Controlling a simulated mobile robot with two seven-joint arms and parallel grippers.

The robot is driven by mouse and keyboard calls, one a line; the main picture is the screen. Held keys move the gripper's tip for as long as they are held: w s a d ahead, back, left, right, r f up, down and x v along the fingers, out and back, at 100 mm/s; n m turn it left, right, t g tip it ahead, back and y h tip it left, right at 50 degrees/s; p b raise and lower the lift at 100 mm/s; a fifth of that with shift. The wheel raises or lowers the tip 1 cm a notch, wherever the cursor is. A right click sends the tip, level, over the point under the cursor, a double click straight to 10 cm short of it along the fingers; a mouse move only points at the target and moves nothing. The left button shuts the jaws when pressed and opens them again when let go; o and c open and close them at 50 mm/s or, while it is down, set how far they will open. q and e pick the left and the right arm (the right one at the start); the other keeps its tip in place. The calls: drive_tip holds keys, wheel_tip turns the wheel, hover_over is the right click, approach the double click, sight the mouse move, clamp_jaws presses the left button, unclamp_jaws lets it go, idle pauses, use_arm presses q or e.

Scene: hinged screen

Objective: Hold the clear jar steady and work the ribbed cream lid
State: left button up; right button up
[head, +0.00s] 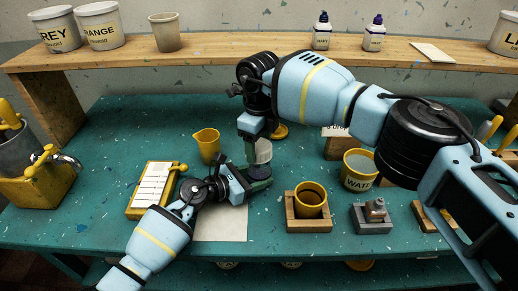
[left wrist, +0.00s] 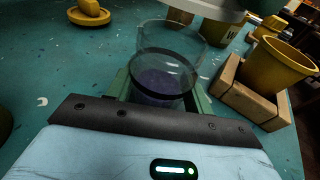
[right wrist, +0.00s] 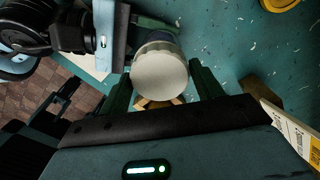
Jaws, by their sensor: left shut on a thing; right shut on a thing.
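The clear jar (left wrist: 168,75) stands in the left wrist view between the green fingers of my left gripper (left wrist: 160,95), which is shut on it. Something dark purple shows in its lower part. My left gripper (head: 258,183) is low over the table in the head view. The cream lid (right wrist: 160,72) fills the space between the fingers of my right gripper (right wrist: 163,86), which is shut on it from above. The lid's edge (left wrist: 212,6) shows above the jar's visible rim in the left wrist view and looks apart from it. The right gripper (head: 258,145) is above the left one.
A yellow jug (head: 206,145) and a yellow clipboard-like tray (head: 153,190) are left of the grippers. A yellow cup (head: 310,198) in a wooden holder, a water bucket (head: 357,172) and a grey block (head: 371,217) are to the right. A shelf (head: 220,54) runs behind.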

sight(259, 145)
use_arm(q)
drive_tip(key=shift+f, duration=0.1)
use_arm(e)
drive_tip(key=shift+r, duration=0.8)
drive_tip(key=shift+r, duration=0.15)
drive_tip(key=shift+c, duration=0.2)
drive_tip(key=shift+r, duration=2.35)
drive_tip(key=w+d+r, duration=0.1)
drive_tip(key=d+r, duration=0.5)
drive_tip(key=shift+w, duration=0.15)
use_arm(q)
drive_tip(key=o, duration=1.4)
